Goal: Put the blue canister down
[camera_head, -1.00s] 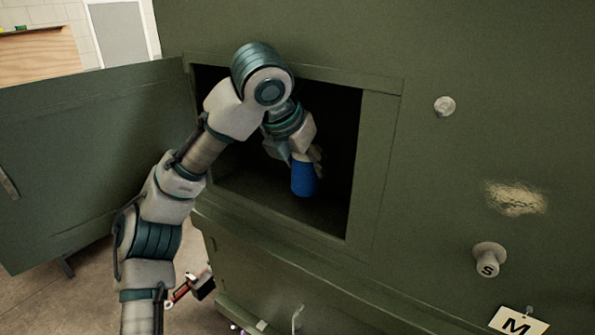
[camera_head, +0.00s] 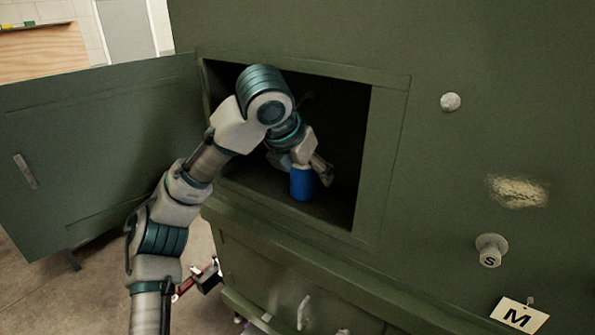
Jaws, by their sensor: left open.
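The blue canister (camera_head: 302,185) stands upright on the floor of the dark open compartment (camera_head: 262,184) in the green cabinet. My left arm comes in from the left and reaches through the opening. My left gripper (camera_head: 318,173) is open at the top of the canister, its visible finger angled off to the right. The far side of the gripper is hidden, so I cannot tell whether it still touches the canister. My right gripper does not show.
The cabinet door (camera_head: 100,150) hangs open at the left. The opening's right frame (camera_head: 383,165) stands close to the gripper. A round knob (camera_head: 450,102), a knob marked S (camera_head: 490,250) and a tag marked M (camera_head: 519,315) are on the green panel at the right.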

